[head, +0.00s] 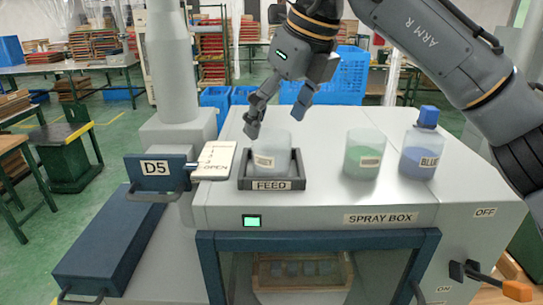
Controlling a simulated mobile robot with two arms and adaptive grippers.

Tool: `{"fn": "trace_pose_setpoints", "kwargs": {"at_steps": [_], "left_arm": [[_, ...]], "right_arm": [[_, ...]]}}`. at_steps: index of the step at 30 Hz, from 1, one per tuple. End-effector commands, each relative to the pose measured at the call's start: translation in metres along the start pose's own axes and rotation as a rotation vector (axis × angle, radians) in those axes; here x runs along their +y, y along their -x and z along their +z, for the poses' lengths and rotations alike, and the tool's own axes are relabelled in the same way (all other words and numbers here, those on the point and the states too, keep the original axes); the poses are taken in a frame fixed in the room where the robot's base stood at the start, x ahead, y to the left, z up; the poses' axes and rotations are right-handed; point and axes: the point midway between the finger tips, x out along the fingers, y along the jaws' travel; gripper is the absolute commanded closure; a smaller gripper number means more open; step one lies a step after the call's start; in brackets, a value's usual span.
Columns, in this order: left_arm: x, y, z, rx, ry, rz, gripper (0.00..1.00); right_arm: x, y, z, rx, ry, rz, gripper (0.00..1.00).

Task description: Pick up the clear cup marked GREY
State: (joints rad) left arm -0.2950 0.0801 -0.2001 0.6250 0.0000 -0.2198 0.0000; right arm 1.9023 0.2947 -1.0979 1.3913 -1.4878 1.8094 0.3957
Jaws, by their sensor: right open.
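A clear cup (271,143) stands upright in the dark square FEED holder (245,184) on top of the spray box; its small label is too blurred to read. A second clear cup (365,150), with green content low in it, stands to the right; its label is also unreadable. My right gripper (275,119) is open and points down over the cup in the FEED holder. One finger is by the cup's left rim, the other above its right side. No grip on the cup shows. My left gripper is not in view.
A bottle marked BLUE (419,157) with a blue cap stands right of the cups. A panel marked D5 (155,183) and a card reading OPEN (214,160) are left of the holder. The spray box (330,216) has free top between holder and second cup.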

Motion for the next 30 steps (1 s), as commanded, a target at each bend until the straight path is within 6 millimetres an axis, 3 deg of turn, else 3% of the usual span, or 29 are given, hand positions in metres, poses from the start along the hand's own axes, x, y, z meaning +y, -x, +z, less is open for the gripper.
{"fn": "trace_pose_setpoints", "kwargs": {"at_steps": [9,18,27,30], "left_arm": [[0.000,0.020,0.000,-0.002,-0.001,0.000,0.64],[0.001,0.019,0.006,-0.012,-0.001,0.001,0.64],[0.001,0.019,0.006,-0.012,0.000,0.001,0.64],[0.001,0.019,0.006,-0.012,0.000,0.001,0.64]], "right_arm": [[-0.003,-0.042,-0.002,0.002,-0.001,0.001,0.14],[-0.003,-0.049,-0.002,0.000,0.000,0.000,0.14],[-0.003,-0.049,-0.002,0.000,0.000,0.000,0.76],[-0.003,-0.048,-0.002,0.000,0.000,0.000,0.83]]}}
